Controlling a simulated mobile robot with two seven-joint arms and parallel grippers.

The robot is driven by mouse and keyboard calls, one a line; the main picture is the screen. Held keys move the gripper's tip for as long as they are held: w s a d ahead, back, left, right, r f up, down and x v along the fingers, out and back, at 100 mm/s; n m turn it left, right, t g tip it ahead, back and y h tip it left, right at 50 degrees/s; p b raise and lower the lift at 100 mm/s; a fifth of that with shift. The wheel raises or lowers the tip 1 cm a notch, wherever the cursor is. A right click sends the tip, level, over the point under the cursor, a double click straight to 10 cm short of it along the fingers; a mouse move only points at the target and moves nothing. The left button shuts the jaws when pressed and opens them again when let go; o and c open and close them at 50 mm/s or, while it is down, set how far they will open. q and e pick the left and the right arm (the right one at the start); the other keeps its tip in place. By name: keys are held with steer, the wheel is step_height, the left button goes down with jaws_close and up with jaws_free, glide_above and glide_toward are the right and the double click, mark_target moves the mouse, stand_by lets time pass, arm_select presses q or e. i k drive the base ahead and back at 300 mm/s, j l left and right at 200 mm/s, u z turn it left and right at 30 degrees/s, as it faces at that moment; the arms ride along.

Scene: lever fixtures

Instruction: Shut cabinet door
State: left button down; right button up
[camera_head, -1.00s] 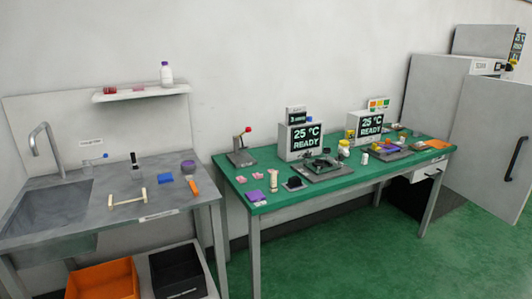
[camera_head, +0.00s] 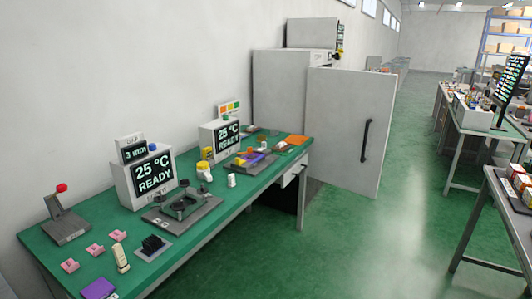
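The grey cabinet (camera_head: 281,88) stands against the wall past the far end of the green bench. Its large grey door (camera_head: 335,125) is swung open towards the room, with a dark vertical handle (camera_head: 365,140) on its face near the right edge. The inside of the cabinet is hidden behind the door. Neither of my grippers shows in this view.
The green bench (camera_head: 225,205) with two display boxes (camera_head: 145,180) and small items runs along the left wall. The green floor (camera_head: 340,245) before the door is clear. Other tables (camera_head: 505,225) stand at the right.

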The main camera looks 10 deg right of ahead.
mark_target(348, 112)
steer(key=i+l+z, duration=0.2)
steer(key=i+z, duration=0.2)
steer(key=i, duration=0.25)
steer(key=i+z, duration=0.45)
steer(key=i, duration=0.25)
steer(key=i+l, duration=0.2)
steer(key=i, duration=0.25)
steer(key=i+l, duration=0.2)
steer(key=i, duration=0.2)
steer(key=i+l+u, duration=0.1)
steer(key=i, duration=0.35)
steer(key=i+l, duration=0.15)
steer(key=i, duration=0.85)
